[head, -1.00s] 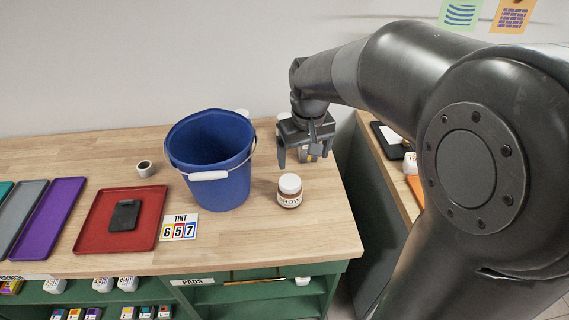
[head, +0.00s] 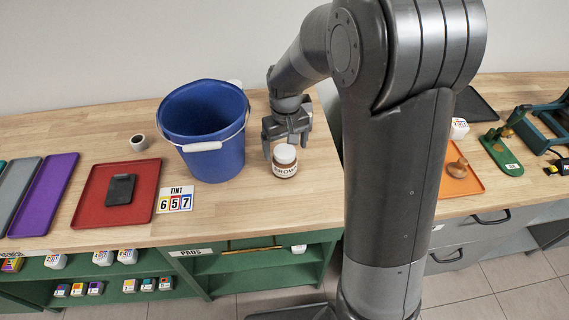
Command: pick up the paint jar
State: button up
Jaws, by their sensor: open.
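The paint jar (head: 285,163) stands upright on the wooden table, right of the blue bucket. It has a white lid and a brown-lettered label. My gripper (head: 286,148) is open, with its fingers pointing down just behind and above the jar. One finger shows to the left of the lid. I cannot tell whether the fingers touch the jar.
The blue bucket (head: 215,150) stands close on the left. A red tray (head: 90,206) with a dark block, a tint number card (head: 175,199) and a small cup (head: 138,142) lie farther left. An orange tray (head: 462,184) is on the right-hand bench. The table in front of the jar is clear.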

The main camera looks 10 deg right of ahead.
aim_at(285, 151)
jog(key=shift+s+a+f, duration=0.1)
jog(key=shift+a+f, duration=0.05)
jog(key=shift+f, duration=1.7)
jog(key=c, duration=1.3)
jog(key=shift+o, duration=0.2)
jog(key=shift+r, duration=0.1)
